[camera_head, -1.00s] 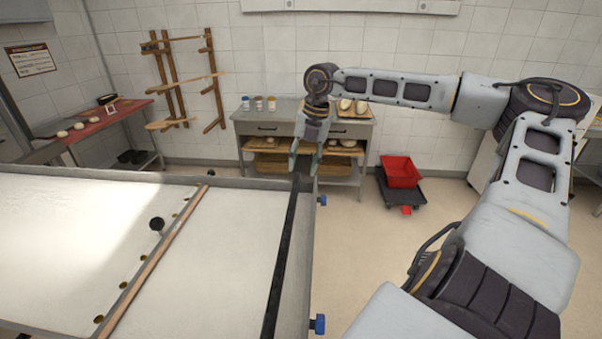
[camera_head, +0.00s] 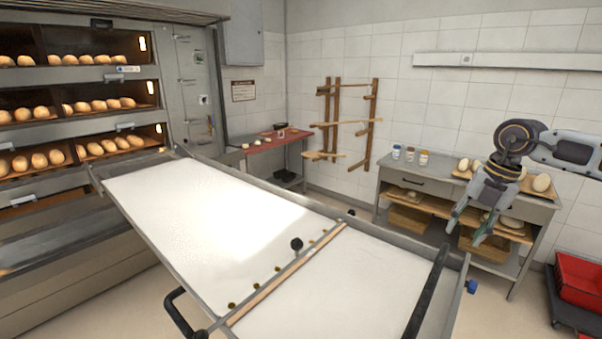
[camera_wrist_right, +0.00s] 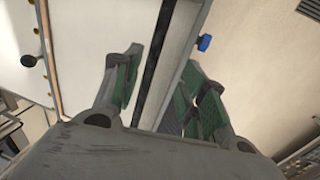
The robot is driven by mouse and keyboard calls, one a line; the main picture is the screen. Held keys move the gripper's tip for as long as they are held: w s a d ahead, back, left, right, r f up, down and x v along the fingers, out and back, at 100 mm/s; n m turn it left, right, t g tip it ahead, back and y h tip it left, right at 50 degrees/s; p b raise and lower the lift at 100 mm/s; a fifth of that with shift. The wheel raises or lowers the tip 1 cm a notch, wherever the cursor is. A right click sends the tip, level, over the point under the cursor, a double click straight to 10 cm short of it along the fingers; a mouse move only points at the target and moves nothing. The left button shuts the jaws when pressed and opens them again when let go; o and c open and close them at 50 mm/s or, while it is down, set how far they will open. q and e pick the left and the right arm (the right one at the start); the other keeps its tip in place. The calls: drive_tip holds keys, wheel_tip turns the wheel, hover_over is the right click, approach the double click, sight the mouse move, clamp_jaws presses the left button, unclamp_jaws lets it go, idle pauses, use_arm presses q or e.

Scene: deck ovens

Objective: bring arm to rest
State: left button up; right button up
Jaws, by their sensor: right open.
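My right gripper (camera_head: 465,234) hangs at the end of my right arm, at the right of the head view. Its fingers point down, apart and empty, above the right end of the white loader table (camera_head: 195,200). In the right wrist view the open fingers (camera_wrist_right: 160,95) show green pads, with the table's black bar (camera_wrist_right: 155,70) and metal edge below and between them. I see no contact between the fingers and the table. My left gripper is not in view.
Deck ovens with bread loaves (camera_head: 98,106) stand at the left. A grey workbench (camera_head: 415,183) with loaves and jars is behind my right gripper. A red crate (camera_head: 580,277) stands on a dark dolly at the lower right. A red-topped table (camera_head: 268,142) is at the back.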

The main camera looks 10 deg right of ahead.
drive_tip(key=shift+n, duration=0.3)
